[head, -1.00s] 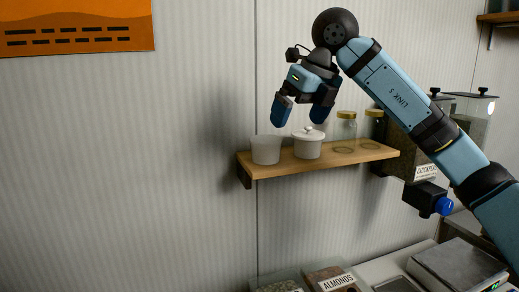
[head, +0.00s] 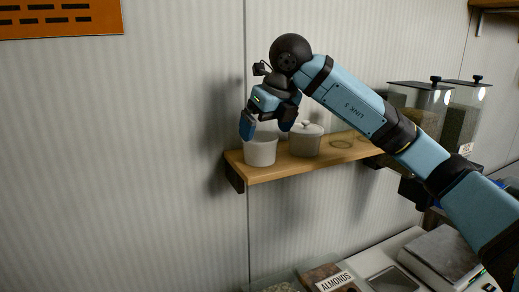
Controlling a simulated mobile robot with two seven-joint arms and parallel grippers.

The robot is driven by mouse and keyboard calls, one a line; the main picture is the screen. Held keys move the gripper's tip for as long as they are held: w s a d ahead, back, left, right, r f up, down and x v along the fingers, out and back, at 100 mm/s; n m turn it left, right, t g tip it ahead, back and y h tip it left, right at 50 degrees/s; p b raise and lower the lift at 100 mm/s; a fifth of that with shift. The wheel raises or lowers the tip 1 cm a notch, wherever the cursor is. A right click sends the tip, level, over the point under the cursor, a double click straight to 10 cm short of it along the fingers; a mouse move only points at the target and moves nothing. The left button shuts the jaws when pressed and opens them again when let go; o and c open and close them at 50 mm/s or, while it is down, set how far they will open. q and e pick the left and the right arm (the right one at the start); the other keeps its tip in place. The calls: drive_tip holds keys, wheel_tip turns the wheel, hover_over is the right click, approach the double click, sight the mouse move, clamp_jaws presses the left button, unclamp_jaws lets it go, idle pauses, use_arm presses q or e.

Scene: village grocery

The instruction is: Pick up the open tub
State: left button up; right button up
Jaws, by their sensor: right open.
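The open tub (head: 260,152), white and without a lid, stands upright at the left end of a wooden wall shelf (head: 290,168). My right gripper (head: 267,125) is open, with its blue fingers pointing down at the tub's rim. The left finger shows in front of the tub's upper left, and the other finger is to the right of the rim. I cannot tell whether either finger touches the tub. The gripper looks empty. My left gripper is not in view.
Glass jars farther right are mostly hidden by my right arm. Clear bins (head: 461,122) stand at the right. Below are an almond bin (head: 328,277) and a scale (head: 438,255).

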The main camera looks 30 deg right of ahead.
drive_tip(key=shift+w+f+p, duration=0.4)
drive_tip(key=shift+f, duration=0.15)
drive_tip(key=p+x, duration=0.1)
drive_tip(key=x, duration=0.3)
drive_tip(key=shift+w, duration=0.2)
drive_tip(key=shift+c, duration=0.8)
drive_tip(key=c, duration=0.5)
